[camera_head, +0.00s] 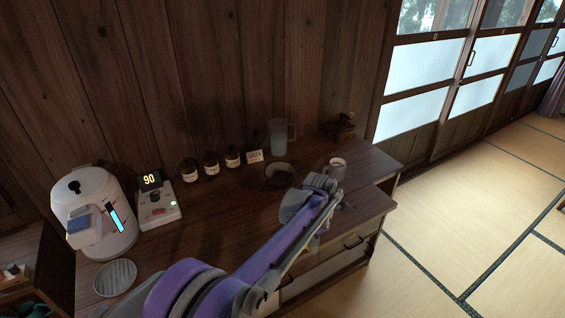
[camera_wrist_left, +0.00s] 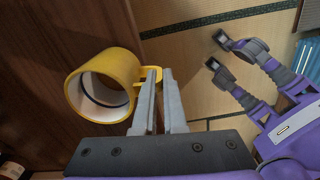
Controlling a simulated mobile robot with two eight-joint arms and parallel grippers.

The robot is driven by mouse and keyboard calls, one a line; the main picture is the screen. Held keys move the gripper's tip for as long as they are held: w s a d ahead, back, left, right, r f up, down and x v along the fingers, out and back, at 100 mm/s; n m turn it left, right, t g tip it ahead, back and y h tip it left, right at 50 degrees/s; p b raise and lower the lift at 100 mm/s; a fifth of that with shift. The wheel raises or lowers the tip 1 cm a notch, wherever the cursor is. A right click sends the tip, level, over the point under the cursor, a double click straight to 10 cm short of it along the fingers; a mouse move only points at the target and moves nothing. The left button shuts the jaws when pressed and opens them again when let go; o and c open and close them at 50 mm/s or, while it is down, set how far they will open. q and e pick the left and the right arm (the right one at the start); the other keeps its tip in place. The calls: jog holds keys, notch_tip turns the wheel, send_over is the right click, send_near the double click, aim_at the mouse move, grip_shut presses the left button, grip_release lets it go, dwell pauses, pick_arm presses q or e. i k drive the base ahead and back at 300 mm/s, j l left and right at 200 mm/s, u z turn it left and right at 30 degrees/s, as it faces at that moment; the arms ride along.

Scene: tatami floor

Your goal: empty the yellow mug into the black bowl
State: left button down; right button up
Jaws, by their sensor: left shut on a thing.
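The yellow mug (camera_wrist_left: 122,62) is at my left gripper (camera_wrist_left: 158,78) in the left wrist view. The gripper is shut on its handle, and the mug's pale inside faces the camera. I cannot tell what it holds. In the head view my left gripper (camera_head: 322,184) is by the right end of the counter. A pale-looking mug (camera_head: 338,168) shows just past it; its colour is unclear there. The black bowl (camera_head: 278,175) sits on the counter, left of the gripper and apart from it. My right gripper (camera_wrist_left: 217,52) is open and empty in the left wrist view.
A clear pitcher (camera_head: 278,138) stands behind the bowl. Several jars (camera_head: 211,163) and a small card (camera_head: 254,156) line the wall. A scale (camera_head: 158,208) and a white kettle (camera_head: 94,215) are at left. A dark wooden object (camera_head: 342,127) is at the back right.

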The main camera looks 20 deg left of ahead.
aim_at(280, 175)
jog(key=i+j, duration=0.15)
jog(key=i, duration=0.4)
jog(key=i+j, duration=0.15)
jog(key=i, duration=0.45)
